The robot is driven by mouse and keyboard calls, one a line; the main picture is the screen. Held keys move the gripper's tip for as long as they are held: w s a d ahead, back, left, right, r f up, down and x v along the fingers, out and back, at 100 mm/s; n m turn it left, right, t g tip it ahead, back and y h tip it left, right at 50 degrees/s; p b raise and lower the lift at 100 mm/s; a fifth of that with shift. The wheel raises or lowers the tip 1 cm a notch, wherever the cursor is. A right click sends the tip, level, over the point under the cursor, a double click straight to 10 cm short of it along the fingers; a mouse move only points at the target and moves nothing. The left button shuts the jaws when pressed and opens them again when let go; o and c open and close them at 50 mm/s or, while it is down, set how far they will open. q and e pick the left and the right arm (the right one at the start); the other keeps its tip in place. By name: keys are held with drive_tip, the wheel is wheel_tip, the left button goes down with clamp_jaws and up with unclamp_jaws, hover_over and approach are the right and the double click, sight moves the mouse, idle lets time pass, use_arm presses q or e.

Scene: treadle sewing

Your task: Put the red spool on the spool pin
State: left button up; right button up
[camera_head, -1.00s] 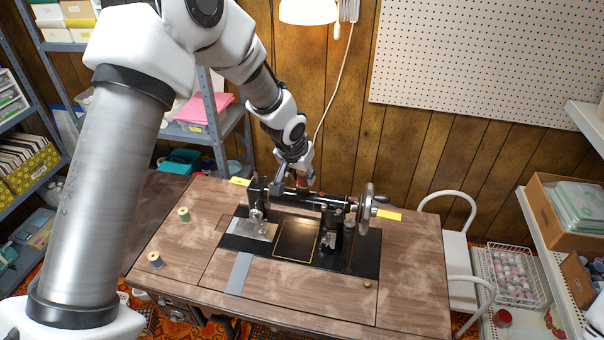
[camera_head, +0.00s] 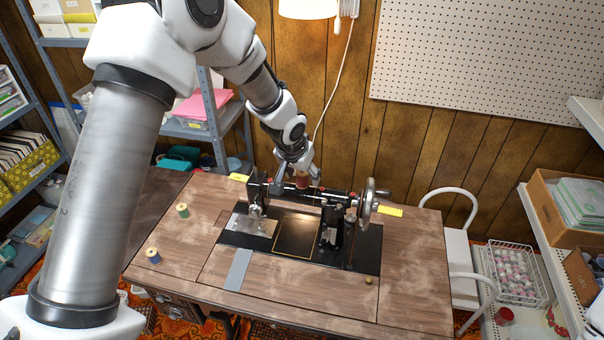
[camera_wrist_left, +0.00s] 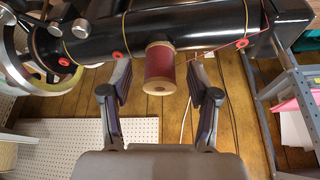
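The red spool (camera_head: 302,181) stands on top of the black sewing machine's arm (camera_head: 330,195). In the left wrist view the spool (camera_wrist_left: 159,66) has its pale wooden end toward the camera, and its far end meets the black arm. The spool pin is hidden, apparently by the spool; I cannot see how far the spool sits on it. My left gripper (camera_head: 298,172) is above the machine arm. Its fingers (camera_wrist_left: 159,90) are spread on both sides of the spool, with a clear gap on each side. My right gripper is not in view.
A green spool (camera_head: 183,210) and a blue spool (camera_head: 153,256) stand on the left of the wooden table (camera_head: 185,270). The machine's handwheel (camera_head: 369,202) rises to the right of the red spool. A lamp (camera_head: 308,8) hangs above, before the panelled wall.

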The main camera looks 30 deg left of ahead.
use_arm(q)
drive_tip(key=shift+r, duration=0.1)
drive_tip(key=v, duration=1.1)
drive_tip(key=shift+r, duration=0.35)
drive_tip(key=shift+s, duration=0.1)
